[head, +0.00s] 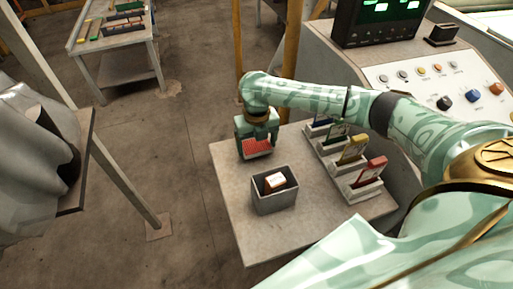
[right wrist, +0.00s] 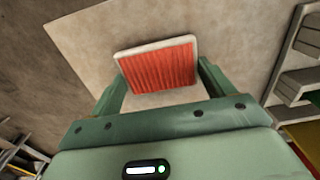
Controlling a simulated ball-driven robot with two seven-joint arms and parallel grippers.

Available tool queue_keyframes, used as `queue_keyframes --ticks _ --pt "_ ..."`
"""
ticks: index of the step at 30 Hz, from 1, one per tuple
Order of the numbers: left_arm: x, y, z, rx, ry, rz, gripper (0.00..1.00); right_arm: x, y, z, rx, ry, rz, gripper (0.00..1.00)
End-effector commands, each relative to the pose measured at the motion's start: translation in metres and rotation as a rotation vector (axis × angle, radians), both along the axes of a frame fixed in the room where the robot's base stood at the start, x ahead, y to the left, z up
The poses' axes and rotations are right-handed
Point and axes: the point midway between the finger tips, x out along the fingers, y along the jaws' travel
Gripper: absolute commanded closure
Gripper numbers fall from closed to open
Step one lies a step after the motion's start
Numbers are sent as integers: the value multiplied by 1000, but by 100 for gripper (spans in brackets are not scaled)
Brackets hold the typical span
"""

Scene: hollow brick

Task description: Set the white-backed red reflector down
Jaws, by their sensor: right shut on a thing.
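The white-backed red reflector (head: 257,147) is a flat block with a ribbed red face and a pale rim. My right gripper (head: 257,141) is shut on it, at the far left part of the table (head: 232,195). In the right wrist view the reflector (right wrist: 158,66) sits between the two green fingers (right wrist: 160,85), with its red face toward the camera. The table top shows around it; I cannot tell whether the reflector touches it. My left gripper is not in the head view.
A grey open box (head: 274,199) with a white and brown block (head: 275,181) in it stands just in front of the gripper. Grey holders with coloured cards (head: 353,151) line the table's right side. A control console (head: 445,75) stands behind. The table's front left is clear.

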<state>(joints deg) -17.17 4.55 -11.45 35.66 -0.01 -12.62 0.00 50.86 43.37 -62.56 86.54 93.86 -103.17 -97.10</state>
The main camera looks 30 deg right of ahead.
Motion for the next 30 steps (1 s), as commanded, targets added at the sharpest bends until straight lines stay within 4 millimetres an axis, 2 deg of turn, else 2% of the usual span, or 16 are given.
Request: queue_keyframes --ticks 1,3,13,14,15,24,26,30 --pt "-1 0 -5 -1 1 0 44 0 0 -11 -1 2 1 42" --pt "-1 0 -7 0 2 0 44 0 0 -16 0 0 1 42" --pt "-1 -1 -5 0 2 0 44 0 0 -18 -1 -1 1 42" --pt "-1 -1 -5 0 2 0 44 0 0 -17 -1 -1 1 11" --pt "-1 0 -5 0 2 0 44 0 0 -17 -1 -1 1 0" --pt "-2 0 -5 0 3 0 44 0 0 -13 0 -2 1 0" --pt "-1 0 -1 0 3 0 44 0 0 -5 0 -3 1 0" --pt "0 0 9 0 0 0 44 1 0 25 0 -6 2 0"
